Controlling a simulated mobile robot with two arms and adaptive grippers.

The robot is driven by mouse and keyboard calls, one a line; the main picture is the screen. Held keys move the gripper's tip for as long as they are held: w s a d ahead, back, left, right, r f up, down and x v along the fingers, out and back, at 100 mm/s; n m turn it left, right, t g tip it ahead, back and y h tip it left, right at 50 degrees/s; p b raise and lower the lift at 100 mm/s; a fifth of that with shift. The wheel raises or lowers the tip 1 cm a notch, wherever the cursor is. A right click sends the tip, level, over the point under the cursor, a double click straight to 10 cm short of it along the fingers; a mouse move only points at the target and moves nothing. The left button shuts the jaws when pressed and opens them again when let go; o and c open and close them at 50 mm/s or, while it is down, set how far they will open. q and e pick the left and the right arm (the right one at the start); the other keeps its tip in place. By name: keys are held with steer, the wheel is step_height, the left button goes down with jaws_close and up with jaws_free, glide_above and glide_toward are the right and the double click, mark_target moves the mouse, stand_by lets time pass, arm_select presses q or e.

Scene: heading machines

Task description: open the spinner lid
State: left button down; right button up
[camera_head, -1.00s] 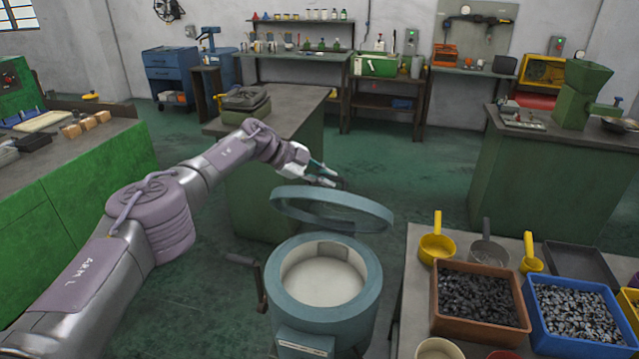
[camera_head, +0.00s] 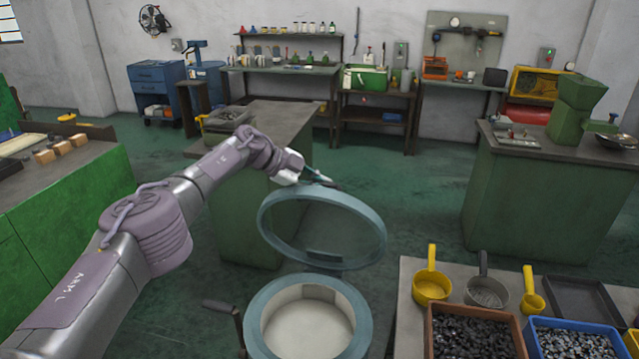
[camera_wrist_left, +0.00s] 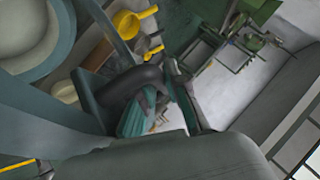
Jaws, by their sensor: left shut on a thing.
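The spinner (camera_head: 362,305) is a round blue-grey drum with a pale inside, at the bottom centre of the head view. Its lid (camera_head: 378,232) is a blue-grey ring with a clear-looking middle, tilted up above the drum's far side. The drum's mouth shows uncovered. My left gripper (camera_head: 322,180) is at the lid's upper far edge, shut on the dark lid handle. In the left wrist view the fingers (camera_wrist_left: 150,105) close around the dark curved handle (camera_wrist_left: 138,80). The lid rim fills the left of that view. My right gripper is in neither view.
A crank handle (camera_head: 222,308) sticks out left of the drum. At right, a table (camera_head: 408,300) holds yellow scoops (camera_head: 431,287), a grey scoop (camera_head: 486,291), an orange bin (camera_head: 429,335) and a blue bin (camera_head: 532,345) of metal parts.

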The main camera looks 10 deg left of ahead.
arm_select(q)
steer(key=shift+w+r, duration=0.1)
steer(key=shift+r, duration=0.05)
steer(key=c, duration=1.5)
jaws_free()
steer(key=shift+o, duration=0.3)
steer(key=shift+w, duration=0.2)
step_height(320, 180, up, 7)
glide_above(281, 191)
steer(key=shift+f, duration=0.2)
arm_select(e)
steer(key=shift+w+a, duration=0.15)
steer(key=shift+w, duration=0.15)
